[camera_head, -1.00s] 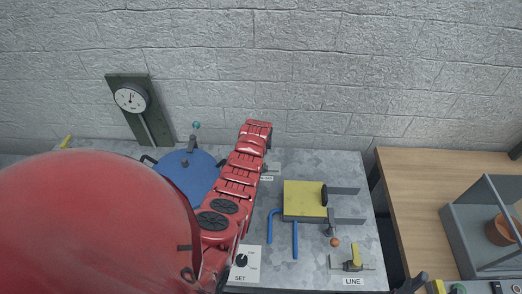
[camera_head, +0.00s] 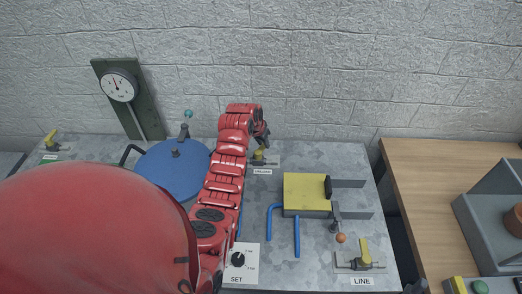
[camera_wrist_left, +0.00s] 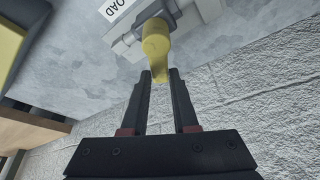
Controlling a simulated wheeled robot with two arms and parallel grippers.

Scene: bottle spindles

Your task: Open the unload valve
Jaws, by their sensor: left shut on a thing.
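The unload valve (camera_head: 260,160) stands near the back of the grey bench, with a small white label (camera_head: 262,171) in front of it. In the left wrist view its yellow handle (camera_wrist_left: 156,45) points down the picture, and a white label ending in "OAD" (camera_wrist_left: 115,8) is beside it. My left gripper (camera_head: 262,142) reaches down to the valve from behind. In the left wrist view its two dark fingers (camera_wrist_left: 160,78) are on both sides of the handle's end, shut on it. My right gripper is not in view.
A blue round lid (camera_head: 165,170) and a gauge (camera_head: 118,86) are to the left. A yellow block with blue pipes (camera_head: 305,190), the LINE valve (camera_head: 363,255) and the SET dial (camera_head: 238,260) are to the right and front. A wooden table (camera_head: 440,200) adjoins.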

